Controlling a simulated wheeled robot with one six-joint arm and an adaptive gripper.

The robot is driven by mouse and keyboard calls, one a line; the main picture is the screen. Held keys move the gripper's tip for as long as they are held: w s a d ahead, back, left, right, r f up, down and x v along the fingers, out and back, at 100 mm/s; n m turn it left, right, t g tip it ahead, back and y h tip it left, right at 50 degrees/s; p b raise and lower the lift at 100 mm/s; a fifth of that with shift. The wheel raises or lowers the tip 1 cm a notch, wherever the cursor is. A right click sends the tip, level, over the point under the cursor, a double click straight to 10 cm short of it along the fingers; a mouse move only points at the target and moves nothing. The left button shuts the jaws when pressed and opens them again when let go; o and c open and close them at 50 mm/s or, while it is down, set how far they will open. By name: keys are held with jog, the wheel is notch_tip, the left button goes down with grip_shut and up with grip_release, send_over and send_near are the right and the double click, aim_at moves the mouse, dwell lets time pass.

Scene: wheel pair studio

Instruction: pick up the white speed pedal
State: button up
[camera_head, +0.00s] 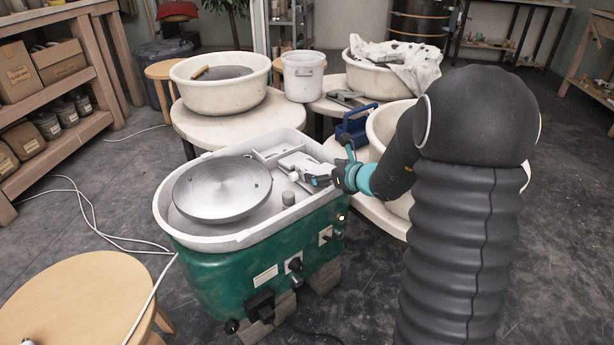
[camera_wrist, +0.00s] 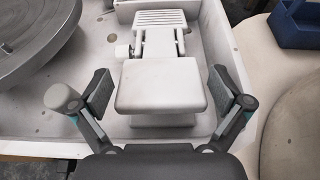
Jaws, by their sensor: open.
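The white speed pedal (camera_wrist: 161,86) lies in the white tray of the potter's wheel, in the tray's right part. In the wrist view its smooth block faces me, with a ribbed plate at its far end. In the head view the pedal (camera_head: 300,164) is partly hidden by my gripper. My gripper (camera_wrist: 160,91) is open, with one finger on each side of the block. Gaps show between both fingers and the pedal. I cannot tell the exact height of the fingers over it.
The metal wheel head (camera_head: 222,188) is left of the pedal. The tray wall (camera_head: 172,228) surrounds both. A blue caddy (camera_head: 355,128) stands just behind the gripper. White basins (camera_head: 221,95) stand on tables behind. A wooden stool (camera_head: 80,305) is at front left.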

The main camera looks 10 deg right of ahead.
jog(key=shift+x, duration=1)
jog(key=c, duration=1.4)
jog(key=shift+r, duration=0.15)
jog(key=shift+c, duration=0.8)
